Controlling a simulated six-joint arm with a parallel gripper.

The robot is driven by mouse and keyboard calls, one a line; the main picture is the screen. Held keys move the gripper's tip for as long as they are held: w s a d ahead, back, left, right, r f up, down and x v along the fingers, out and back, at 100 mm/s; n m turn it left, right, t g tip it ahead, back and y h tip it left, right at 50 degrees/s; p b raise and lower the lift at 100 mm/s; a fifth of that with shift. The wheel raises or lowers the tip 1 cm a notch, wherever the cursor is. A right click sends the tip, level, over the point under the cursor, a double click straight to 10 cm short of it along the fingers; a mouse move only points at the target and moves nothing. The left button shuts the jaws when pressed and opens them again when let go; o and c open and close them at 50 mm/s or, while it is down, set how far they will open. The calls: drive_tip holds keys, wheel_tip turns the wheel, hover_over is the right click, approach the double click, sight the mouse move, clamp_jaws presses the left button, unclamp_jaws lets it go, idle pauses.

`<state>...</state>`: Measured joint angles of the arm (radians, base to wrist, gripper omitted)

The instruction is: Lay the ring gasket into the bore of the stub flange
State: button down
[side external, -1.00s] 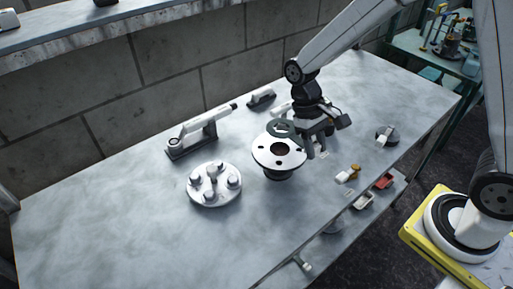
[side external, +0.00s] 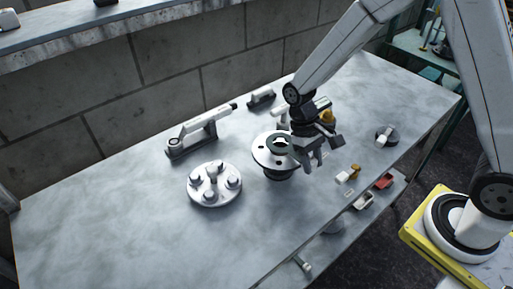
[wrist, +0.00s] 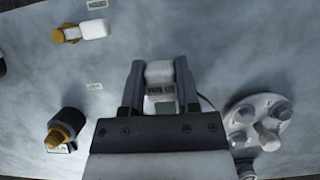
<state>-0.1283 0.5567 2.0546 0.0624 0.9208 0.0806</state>
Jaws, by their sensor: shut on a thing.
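The ring gasket (side external: 272,150) is a dark grey-green ring. In the side view it is at the left side of my gripper (side external: 312,162), which is shut on it. The ring overlaps the top of the stub flange (side external: 265,161), a white disc with bolt holes on a dark base. It covers most of the central bore; I cannot tell whether it touches the flange. In the wrist view my gripper (wrist: 160,68) shows two dark fingers with a pale labelled shape between them; the ring is not clearly visible there.
A round bolted plate (side external: 214,186) stands left of the flange, with a grey lever fixture (side external: 195,138) behind it. A yellow-and-white item (side external: 347,174) lies to the right, near small bins (side external: 384,181). A dark yellow-capped container (wrist: 65,130) is in the wrist view. The left table is clear.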

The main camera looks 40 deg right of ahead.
drive_tip(key=shift+f, duration=1.05)
idle(0.5)
drive_tip(key=shift+c, duration=1.3)
unclamp_jaws()
drive_tip(key=shift+v, duration=3.9)
